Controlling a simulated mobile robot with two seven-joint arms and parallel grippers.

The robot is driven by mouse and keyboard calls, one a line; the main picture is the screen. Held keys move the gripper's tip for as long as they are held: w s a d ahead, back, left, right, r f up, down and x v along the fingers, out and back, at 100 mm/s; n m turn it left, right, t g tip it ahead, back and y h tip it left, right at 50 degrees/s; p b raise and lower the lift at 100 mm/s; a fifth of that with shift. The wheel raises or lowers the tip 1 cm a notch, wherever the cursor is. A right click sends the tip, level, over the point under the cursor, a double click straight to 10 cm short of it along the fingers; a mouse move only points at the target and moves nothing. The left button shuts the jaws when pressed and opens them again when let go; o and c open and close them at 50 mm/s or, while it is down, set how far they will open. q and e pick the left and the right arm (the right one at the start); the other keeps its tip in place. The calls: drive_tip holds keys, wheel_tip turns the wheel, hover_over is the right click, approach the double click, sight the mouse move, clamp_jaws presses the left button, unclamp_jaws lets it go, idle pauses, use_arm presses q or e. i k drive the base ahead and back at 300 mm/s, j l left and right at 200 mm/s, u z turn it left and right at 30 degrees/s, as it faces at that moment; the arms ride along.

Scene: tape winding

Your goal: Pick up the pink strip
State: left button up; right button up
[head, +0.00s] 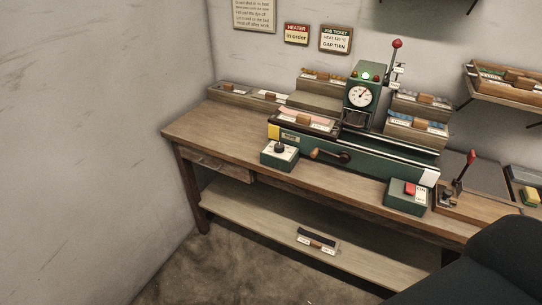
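A pale pink strip (309,116) appears to lie in a small dark-edged tray near the left end of the green machine (372,160) on the workbench. A brown block and small white labels are by it. The strip is small in the picture, and its exact ends cannot be made out. Neither of my grippers shows in the head view. A large dark shape fills the lower right corner.
The wooden workbench (215,128) has clear top at its left end. The green machine has a dial column with a red-knobbed lever (397,44) and a front crank (331,156). Stepped racks stand behind. A control box (279,153) and red-switch box (407,196) stand in front.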

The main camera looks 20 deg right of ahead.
sight(325, 124)
drive_tip(key=z, duration=1.5)
